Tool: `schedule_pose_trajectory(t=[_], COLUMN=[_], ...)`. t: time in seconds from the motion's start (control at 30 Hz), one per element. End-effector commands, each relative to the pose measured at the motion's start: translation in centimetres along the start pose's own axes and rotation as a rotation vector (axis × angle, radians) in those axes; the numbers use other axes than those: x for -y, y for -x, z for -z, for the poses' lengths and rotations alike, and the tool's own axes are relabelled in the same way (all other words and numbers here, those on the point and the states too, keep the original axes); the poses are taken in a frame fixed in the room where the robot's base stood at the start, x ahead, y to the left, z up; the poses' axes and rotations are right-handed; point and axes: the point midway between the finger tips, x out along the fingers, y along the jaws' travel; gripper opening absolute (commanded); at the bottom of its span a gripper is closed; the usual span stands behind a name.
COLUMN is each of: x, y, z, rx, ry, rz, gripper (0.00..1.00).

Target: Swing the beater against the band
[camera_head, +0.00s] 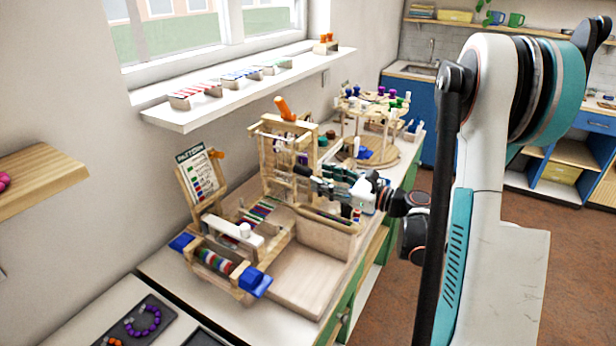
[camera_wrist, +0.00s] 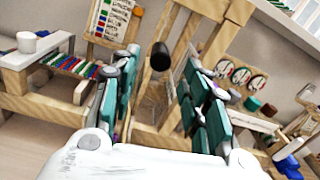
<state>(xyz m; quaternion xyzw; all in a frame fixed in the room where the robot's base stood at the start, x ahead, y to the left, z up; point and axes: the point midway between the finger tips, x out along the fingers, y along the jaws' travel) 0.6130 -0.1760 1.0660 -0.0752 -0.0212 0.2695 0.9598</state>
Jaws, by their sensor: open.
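The loom is a wooden frame on the bench. Its tall upright wooden frame (camera_head: 268,160), which looks like the beater, stands at the back of the coloured band (camera_head: 256,214). In the wrist view the frame (camera_wrist: 222,42) rises ahead, with a dark round knob (camera_wrist: 160,57) facing me. The band also shows at left in the wrist view (camera_wrist: 75,67). My gripper (camera_head: 308,178) is in front of the upright frame, to the right of the band. In the wrist view its fingers (camera_wrist: 160,85) are apart, with the knob between and beyond them; I cannot see contact.
A pattern card (camera_head: 200,175) stands at the loom's left. A white bar (camera_head: 234,231) and blue-ended roller (camera_head: 214,261) lie nearer. A wooden tray (camera_head: 305,280) is in front. A round bead stand (camera_head: 378,155) is behind at right. A shelf (camera_head: 250,88) runs along the wall.

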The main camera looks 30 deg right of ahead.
Motion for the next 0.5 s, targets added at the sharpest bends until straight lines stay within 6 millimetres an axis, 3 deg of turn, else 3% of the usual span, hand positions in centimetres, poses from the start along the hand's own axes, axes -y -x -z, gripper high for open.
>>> schedule_pose_trajectory(t=[0.2,0.5], x=[-0.1,0.0], y=[-3.8,-5.7], z=[0.1,0.0], rx=[0.0,0.0], ry=[0.001,0.001], rz=[-0.002,0.0], gripper=[0.42,0.42])
